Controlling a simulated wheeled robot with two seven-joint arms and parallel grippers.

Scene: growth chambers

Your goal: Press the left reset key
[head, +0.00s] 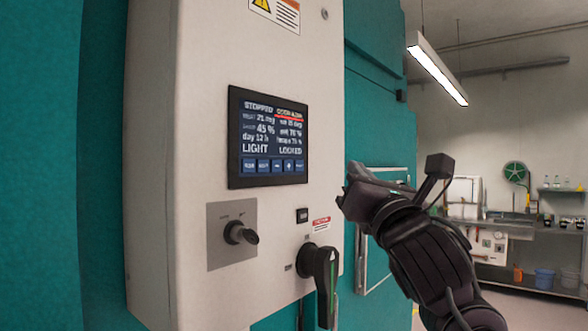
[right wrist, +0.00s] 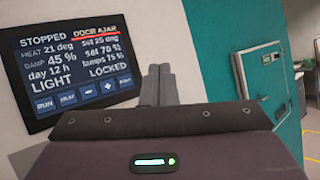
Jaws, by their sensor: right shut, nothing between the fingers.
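A dark control screen (head: 268,137) is set in the pale panel face and reads STOPPED, DOOR AJAR underlined in red, LIGHT and LOCKED. A row of small blue keys (head: 275,166) runs along its bottom edge. The row also shows in the right wrist view (right wrist: 88,94), where the leftmost seems to read RUN; the second key's label is too blurred to be sure of. My right gripper (head: 349,190) is shut and empty, right of the screen and apart from it. Its closed fingers (right wrist: 158,84) appear right of the keys in the right wrist view. My left gripper is out of view.
Below the screen are a key switch (head: 238,233) on a grey plate, a small black button (head: 302,215) and a black rotary handle (head: 320,275) that sticks out. A teal chamber wall (head: 376,50) stands behind. A sink bench is far right.

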